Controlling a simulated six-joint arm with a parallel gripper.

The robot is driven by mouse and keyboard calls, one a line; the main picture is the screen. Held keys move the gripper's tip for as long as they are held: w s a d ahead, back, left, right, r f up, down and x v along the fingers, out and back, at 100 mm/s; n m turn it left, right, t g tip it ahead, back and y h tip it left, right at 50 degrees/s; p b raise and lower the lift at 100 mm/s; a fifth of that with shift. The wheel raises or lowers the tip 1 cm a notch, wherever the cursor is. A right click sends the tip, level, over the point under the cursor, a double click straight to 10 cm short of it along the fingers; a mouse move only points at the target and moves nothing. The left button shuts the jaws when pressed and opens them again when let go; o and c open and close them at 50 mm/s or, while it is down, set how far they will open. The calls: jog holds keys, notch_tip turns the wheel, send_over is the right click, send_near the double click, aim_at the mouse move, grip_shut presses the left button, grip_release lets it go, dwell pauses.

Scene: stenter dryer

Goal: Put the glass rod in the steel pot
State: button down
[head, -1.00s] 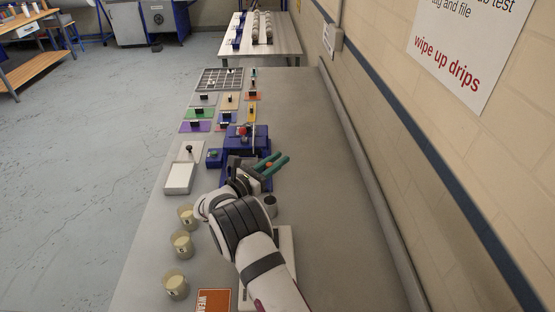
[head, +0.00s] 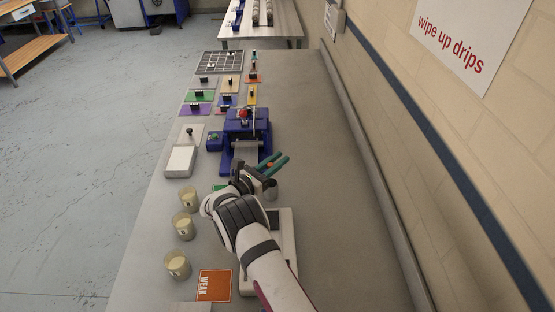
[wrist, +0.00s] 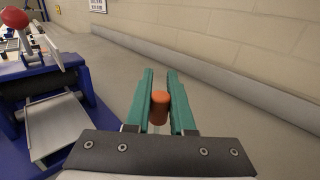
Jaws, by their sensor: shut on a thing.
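My gripper (head: 277,163) has teal fingers and is shut on the glass rod. In the wrist view, the rod's orange end (wrist: 159,107) sits between the fingers, with a short clear part just visible below it. In the head view only a small orange spot of it shows. The steel pot (head: 272,190) is a small grey cylinder on the bench, just below my gripper in the head view and partly hidden by it. The pot cannot be made out in the wrist view.
A blue machine with a roller (head: 245,122) stands beyond my gripper. Cream-filled beakers (head: 178,265) stand at the left, near an orange card (head: 214,285). A white device (head: 285,245) lies partly under my arm. The bench on the right, along the wall, is clear.

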dwell(0.4)
jog(key=shift+c, duration=1.4)
grip_release()
jog(key=shift+r, duration=2.95)
